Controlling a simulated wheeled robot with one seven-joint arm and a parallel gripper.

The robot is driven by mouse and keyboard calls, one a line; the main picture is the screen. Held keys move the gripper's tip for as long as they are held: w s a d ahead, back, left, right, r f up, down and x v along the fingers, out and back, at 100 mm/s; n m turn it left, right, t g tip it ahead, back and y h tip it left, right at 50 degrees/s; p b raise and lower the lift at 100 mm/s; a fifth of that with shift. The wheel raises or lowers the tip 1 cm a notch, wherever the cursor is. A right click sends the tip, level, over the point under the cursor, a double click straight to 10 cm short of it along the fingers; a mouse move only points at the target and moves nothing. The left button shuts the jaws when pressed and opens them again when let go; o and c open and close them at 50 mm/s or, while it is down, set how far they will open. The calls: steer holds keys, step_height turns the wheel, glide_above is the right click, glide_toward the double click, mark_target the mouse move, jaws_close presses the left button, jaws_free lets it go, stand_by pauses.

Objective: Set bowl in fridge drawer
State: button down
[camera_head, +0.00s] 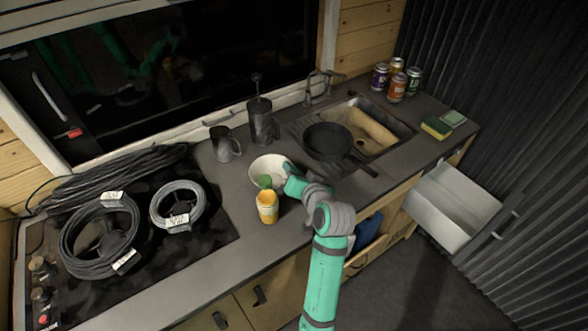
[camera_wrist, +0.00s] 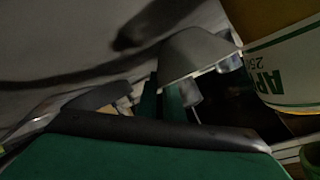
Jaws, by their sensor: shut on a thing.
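The white bowl (camera_head: 266,165) is at the worktop's middle, behind a yellow jar. My gripper (camera_head: 284,183) is at the bowl's right front rim and is shut on it. The exact grip is hidden by my own wrist. A small green patch shows against the bowl's front; I cannot tell what it is. In the wrist view my gripper (camera_wrist: 150,95) is dark and partly in shadow, and the bowl is hard to make out there. The fridge drawer (camera_head: 450,208), white inside, stands open and looks empty at the right, below the worktop.
The yellow jar (camera_head: 267,209) stands close in front of the bowl; its label (camera_wrist: 285,70) shows in the wrist view. A pan (camera_head: 326,140) lies by the sink (camera_head: 372,128). A mug (camera_head: 224,146), a press pot (camera_head: 261,122), coiled cables (camera_head: 100,240) and several cans (camera_head: 397,88) stand around.

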steer(key=c, duration=1.9)
jaws_free()
steer(key=shift+o, duration=0.2)
